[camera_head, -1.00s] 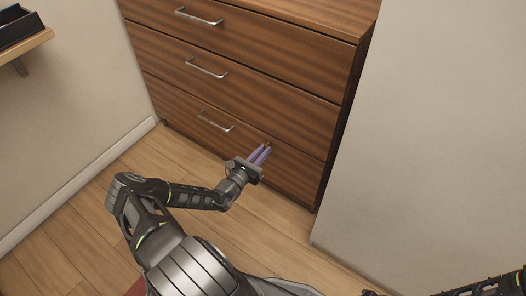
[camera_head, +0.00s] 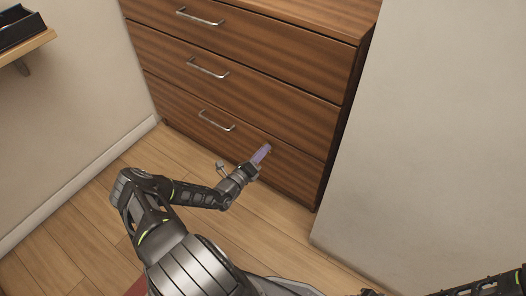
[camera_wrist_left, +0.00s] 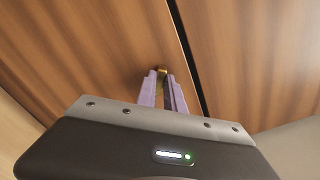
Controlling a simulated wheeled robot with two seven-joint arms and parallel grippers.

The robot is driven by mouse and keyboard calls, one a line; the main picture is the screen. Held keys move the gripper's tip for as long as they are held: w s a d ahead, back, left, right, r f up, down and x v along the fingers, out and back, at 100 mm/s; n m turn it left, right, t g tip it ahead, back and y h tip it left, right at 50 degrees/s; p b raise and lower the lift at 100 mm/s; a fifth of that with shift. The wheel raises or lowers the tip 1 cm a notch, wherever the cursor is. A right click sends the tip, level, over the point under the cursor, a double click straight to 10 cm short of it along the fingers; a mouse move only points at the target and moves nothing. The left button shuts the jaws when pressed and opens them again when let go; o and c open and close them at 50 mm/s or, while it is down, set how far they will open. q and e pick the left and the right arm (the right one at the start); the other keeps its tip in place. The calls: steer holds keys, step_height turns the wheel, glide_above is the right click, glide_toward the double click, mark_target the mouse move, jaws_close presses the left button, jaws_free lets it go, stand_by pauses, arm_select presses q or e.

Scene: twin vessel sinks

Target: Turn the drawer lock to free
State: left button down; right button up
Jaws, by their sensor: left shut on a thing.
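The wooden drawer unit (camera_head: 240,75) stands against the back wall with its drawers closed. My left gripper (camera_head: 266,149) reaches the right part of the bottom drawer front (camera_head: 185,118). In the left wrist view its two purple fingers (camera_wrist_left: 161,80) are closed on a small brass-coloured lock piece (camera_wrist_left: 162,70), close to the dark gap beside the drawer front. The fingers hide most of the lock, so its exact angle cannot be read. In the head view the lock is hidden behind the fingertips. My right gripper is out of view.
Metal bar handles (camera_head: 216,121) stick out from the drawers, the lowest one left of my left gripper. A wall (camera_head: 430,130) stands close on the right. A wooden shelf (camera_head: 28,48) with a dark tray is at upper left.

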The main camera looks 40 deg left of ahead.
arm_select(q)
steer(key=shift+a+f+n+b, duration=0.1)
steer(key=shift+n+b, duration=0.45)
steer(key=shift+n, duration=3.15)
steer(key=c, duration=1.4)
jaws_free()
steer(key=shift+c, duration=0.2)
